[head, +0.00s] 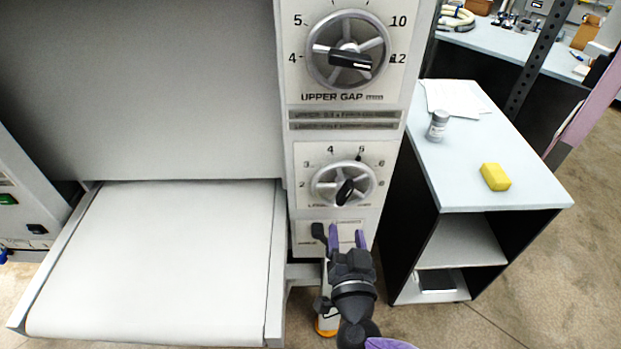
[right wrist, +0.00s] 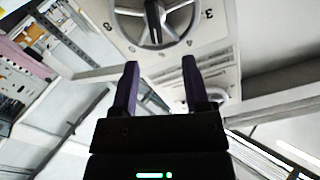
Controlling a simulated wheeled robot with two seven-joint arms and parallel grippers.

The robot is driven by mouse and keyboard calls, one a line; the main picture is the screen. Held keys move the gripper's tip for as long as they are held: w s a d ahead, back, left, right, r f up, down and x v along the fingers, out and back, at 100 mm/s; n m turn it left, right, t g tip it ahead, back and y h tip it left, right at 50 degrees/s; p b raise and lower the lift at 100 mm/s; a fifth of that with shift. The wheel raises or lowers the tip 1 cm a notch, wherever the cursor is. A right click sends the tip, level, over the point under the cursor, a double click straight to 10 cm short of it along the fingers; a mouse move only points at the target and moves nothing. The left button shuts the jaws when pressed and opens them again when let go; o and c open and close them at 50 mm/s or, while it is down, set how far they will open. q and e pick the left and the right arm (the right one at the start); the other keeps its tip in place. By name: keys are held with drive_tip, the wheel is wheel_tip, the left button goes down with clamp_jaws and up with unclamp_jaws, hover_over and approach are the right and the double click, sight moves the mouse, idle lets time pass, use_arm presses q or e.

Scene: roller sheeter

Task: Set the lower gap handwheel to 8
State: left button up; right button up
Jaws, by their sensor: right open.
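The lower gap handwheel (head: 343,187) is a small grey spoked wheel on the white panel, with numbers from 2 to 8 around it. Its black grip bar slants, upper end leaning toward 5, where a small black mark sits at the rim. The 8 is at the wheel's right. My right gripper (head: 346,238) is open and empty just below the wheel, apart from it, purple fingers pointing up. In the right wrist view, a spoked wheel (right wrist: 177,24) shows beyond my open fingertips (right wrist: 160,66). My left gripper is not seen.
The larger upper gap handwheel (head: 378,42) is above on the same panel. A white belt table (head: 150,260) extends at left. A side cart (head: 480,150) at right bears a grey jar (head: 437,126) and a yellow block (head: 495,177). A black knob (head: 318,231) is close left of my fingers.

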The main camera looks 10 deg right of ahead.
sight(345, 198)
drive_tip(key=w, duration=0.1)
drive_tip(key=w+d, duration=0.1)
drive_tip(key=w, duration=0.1)
drive_tip(key=w+b, duration=0.1)
drive_tip(key=shift+w+d+f, duration=0.25)
drive_tip(key=shift+w, duration=0.1)
drive_tip(key=w, duration=0.3)
drive_tip(key=shift+b, duration=0.3)
drive_tip(key=shift+w+d, duration=0.2)
drive_tip(key=shift+w, duration=0.35)
drive_tip(key=shift+r, duration=0.1)
drive_tip(key=shift+c, duration=0.5)
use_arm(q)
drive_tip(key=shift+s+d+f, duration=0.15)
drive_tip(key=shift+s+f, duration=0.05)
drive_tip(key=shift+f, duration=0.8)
use_arm(e)
clamp_jaws()
